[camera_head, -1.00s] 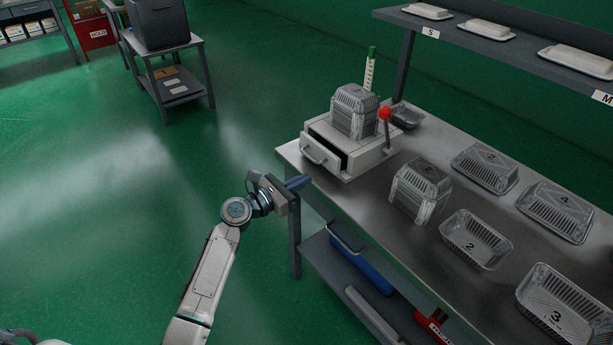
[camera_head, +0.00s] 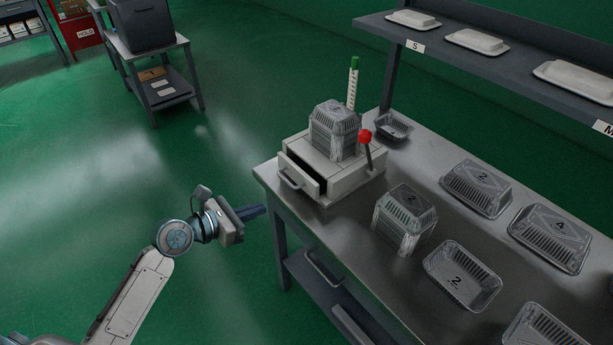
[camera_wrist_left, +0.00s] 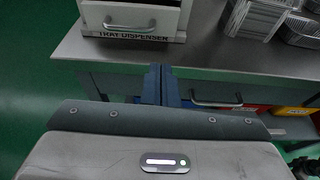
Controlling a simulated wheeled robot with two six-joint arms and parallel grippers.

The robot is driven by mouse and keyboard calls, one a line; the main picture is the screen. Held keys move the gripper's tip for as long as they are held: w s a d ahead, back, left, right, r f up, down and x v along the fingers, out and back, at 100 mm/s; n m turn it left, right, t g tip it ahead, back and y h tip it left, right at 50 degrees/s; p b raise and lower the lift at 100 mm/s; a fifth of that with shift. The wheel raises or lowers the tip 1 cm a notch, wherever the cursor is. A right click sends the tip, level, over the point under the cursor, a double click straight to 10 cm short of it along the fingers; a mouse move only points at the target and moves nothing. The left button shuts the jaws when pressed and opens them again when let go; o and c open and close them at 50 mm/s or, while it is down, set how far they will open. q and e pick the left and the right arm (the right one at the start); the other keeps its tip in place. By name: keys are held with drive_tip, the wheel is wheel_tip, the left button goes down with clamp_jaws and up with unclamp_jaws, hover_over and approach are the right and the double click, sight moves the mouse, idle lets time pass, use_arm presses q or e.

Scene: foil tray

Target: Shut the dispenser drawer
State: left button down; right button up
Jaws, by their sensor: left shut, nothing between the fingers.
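The white dispenser (camera_head: 343,182) stands at the table's left end with a stack of foil trays on top and a red-knobbed lever at its side. Its drawer (camera_head: 308,187) is pulled partly open toward the table's left edge, showing a dark gap behind its front. In the left wrist view the drawer front (camera_wrist_left: 131,19) with its metal handle shows at the top, above a "TRAY DISPENSER" label. My left gripper (camera_head: 262,210) is shut and empty, just off the table's left edge and below the drawer front, apart from it. My right gripper is not in view.
The steel table (camera_head: 345,235) holds several foil trays and stacks, such as a stack marked 2 (camera_head: 405,217), right of the dispenser. A shelf (camera_head: 500,62) with white lids runs along the back. Open green floor lies left of the table.

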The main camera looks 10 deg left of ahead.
use_arm(q)
drive_tip(key=p, duration=0.2)
approach(309, 191)
drive_tip(key=x, duration=0.6)
drive_tip(key=shift+w+d, duration=0.1)
drive_tip(key=shift+w, duration=0.05)
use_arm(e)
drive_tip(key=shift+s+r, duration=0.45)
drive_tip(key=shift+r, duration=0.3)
